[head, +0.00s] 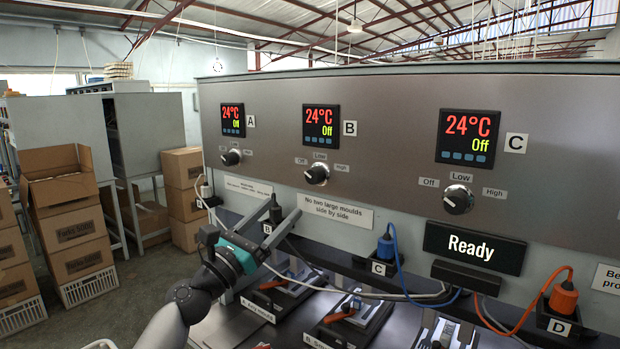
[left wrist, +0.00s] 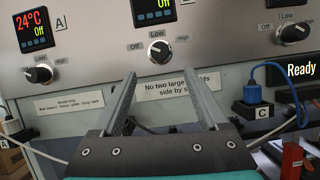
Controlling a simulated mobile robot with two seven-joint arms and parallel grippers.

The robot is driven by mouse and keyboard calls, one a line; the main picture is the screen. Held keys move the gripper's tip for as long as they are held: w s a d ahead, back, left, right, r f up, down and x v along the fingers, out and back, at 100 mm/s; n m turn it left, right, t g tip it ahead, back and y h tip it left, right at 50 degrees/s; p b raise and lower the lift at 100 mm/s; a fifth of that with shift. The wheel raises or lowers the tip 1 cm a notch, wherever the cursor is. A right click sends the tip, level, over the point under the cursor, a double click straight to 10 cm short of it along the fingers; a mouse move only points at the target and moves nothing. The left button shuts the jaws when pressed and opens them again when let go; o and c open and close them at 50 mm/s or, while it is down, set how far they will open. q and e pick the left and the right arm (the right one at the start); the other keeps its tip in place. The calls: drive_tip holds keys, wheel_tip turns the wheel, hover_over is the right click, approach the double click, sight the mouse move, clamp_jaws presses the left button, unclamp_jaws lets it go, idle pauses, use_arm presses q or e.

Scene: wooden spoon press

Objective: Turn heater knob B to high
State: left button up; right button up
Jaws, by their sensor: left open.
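Heater knob B (head: 317,174) is a round black knob on the steel panel, below the display marked B (head: 321,127), which reads 24°C and Off. Labels Off, Low and High surround the knob. In the left wrist view knob B (left wrist: 159,52) shows just above and between my fingertips, and its display reads Off. My left gripper (head: 283,206) is open and empty, below knob B and apart from it in the head view. Its two fingers (left wrist: 157,73) point towards the panel in the left wrist view. My right gripper is not in view.
Knob A (head: 231,157) and knob C (head: 457,199) sit either side, their displays also Off. Sockets with plugs, including blue plug C (head: 386,246) and orange plug D (head: 564,298), line the panel's lower edge with loose cables. Moulds lie on the bench below.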

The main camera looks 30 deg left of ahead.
sight(311, 180)
use_arm(q)
drive_tip(key=p+x, duration=0.1)
drive_tip(key=x, duration=1)
drive_tip(key=shift+w+p, duration=0.15)
drive_tip(key=shift+p, duration=0.15)
clamp_jaws()
